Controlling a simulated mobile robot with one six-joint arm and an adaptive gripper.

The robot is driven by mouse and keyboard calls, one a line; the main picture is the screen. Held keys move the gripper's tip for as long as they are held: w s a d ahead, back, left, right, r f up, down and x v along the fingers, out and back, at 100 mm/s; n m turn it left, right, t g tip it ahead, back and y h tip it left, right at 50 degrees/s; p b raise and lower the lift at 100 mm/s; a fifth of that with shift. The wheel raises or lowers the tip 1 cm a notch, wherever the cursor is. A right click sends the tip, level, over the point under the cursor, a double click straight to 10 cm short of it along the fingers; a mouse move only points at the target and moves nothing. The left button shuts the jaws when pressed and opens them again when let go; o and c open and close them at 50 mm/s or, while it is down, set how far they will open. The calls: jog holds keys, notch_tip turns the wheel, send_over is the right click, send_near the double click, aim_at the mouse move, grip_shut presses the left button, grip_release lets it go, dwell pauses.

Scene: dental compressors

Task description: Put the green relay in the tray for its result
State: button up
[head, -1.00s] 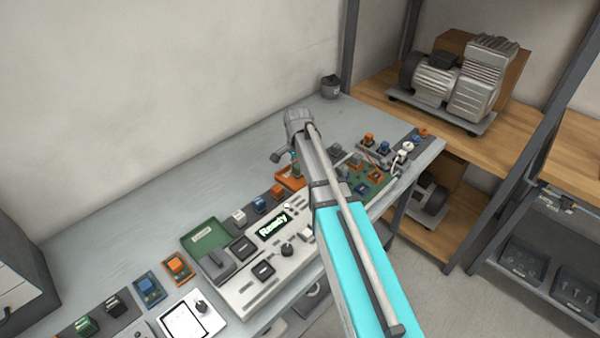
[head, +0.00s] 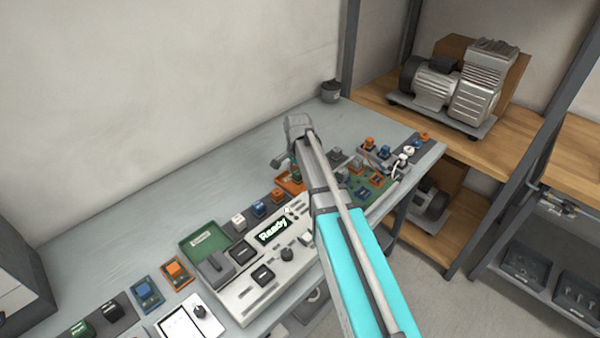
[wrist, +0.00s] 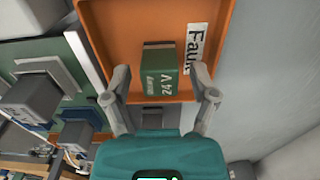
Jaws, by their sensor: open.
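The green relay (wrist: 160,75), marked 24 V, shows in the wrist view over the floor of an orange tray (wrist: 118,22). The tray's white label reads "Fau…", its end hidden by a finger. My gripper (wrist: 160,88) is open, with one finger on each side of the relay and gaps between. I cannot tell whether the relay rests fully on the tray floor. In the head view the orange tray (head: 287,186) lies beside my arm's end, and the fingers are mostly hidden.
The tester with a lit "Ready" screen (head: 273,230) stands on the bench, with a green tray (head: 204,241) at its back left. Several coloured relays line a dark strip. A circuit board (head: 365,187) lies right of my arm. The bench's back left is clear.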

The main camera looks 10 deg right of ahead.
aim_at(299, 173)
jog(key=shift+r, duration=0.1)
notch_tip(299, 173, up, 12)
jog(key=p, duration=1.2)
dwell(0.3)
dwell(0.6)
jog(key=shift+s, duration=0.15)
jog(key=s+d+n, duration=0.1)
jog(key=s+n, duration=1)
jog(key=s, duration=0.9)
jog(key=shift+d, duration=0.15)
